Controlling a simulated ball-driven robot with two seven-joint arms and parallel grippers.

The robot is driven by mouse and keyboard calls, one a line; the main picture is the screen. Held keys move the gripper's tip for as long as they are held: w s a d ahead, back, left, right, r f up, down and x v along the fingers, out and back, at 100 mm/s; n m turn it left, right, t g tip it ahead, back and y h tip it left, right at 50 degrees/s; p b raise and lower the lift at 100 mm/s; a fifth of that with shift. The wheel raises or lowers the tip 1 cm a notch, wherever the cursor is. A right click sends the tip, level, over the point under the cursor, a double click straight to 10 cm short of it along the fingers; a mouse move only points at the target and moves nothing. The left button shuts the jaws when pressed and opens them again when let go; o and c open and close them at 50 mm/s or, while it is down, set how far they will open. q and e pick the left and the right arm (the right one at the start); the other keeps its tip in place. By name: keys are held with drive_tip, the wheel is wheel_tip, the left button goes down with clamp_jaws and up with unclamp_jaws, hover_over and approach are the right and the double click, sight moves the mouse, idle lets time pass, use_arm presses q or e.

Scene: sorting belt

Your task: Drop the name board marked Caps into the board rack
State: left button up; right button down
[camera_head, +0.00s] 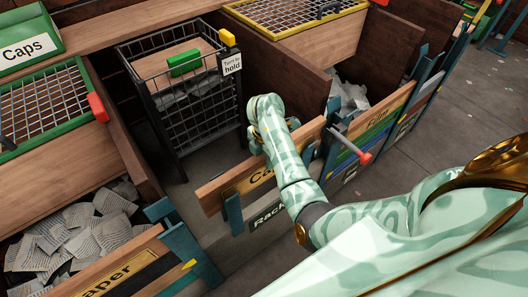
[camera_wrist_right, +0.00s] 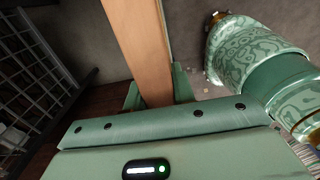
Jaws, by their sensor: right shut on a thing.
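The name board (camera_head: 225,187), a long wooden plank with a yellow plate, shows the letters "Ca"; my right arm covers the rest of the word. My right gripper (camera_wrist_right: 157,92) is shut on the plank, with a finger on either side of it in the wrist view (camera_wrist_right: 138,45). In the head view the hand is partly hidden behind the board and my forearm. My left gripper is out of view.
A black wire cart (camera_head: 165,125) with a green block (camera_head: 184,63) stands behind the board. At left, a bin of papers (camera_head: 75,235) has a board ending in "aper" (camera_head: 115,283). A red-ended lever (camera_head: 364,157) sticks out right of the board.

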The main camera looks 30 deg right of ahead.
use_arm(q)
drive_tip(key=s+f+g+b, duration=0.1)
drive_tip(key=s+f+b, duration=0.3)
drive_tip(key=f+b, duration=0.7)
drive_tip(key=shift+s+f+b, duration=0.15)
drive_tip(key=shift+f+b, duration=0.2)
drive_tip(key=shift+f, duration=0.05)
use_arm(e)
wheel_tip(320, 180, down, 16)
drive_tip(key=shift+r, duration=0.25)
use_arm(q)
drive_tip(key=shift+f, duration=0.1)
use_arm(e)
drive_tip(key=shift+f, duration=0.15)
drive_tip(key=shift+f+b, duration=0.55)
drive_tip(key=shift+f, duration=0.05)
drive_tip(key=c, duration=1.1)
unclamp_jaws()
drive_tip(key=shift+r, duration=0.1)
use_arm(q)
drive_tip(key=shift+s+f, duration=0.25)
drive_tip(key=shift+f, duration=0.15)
use_arm(e)
drive_tip(key=shift+a, duration=0.1)
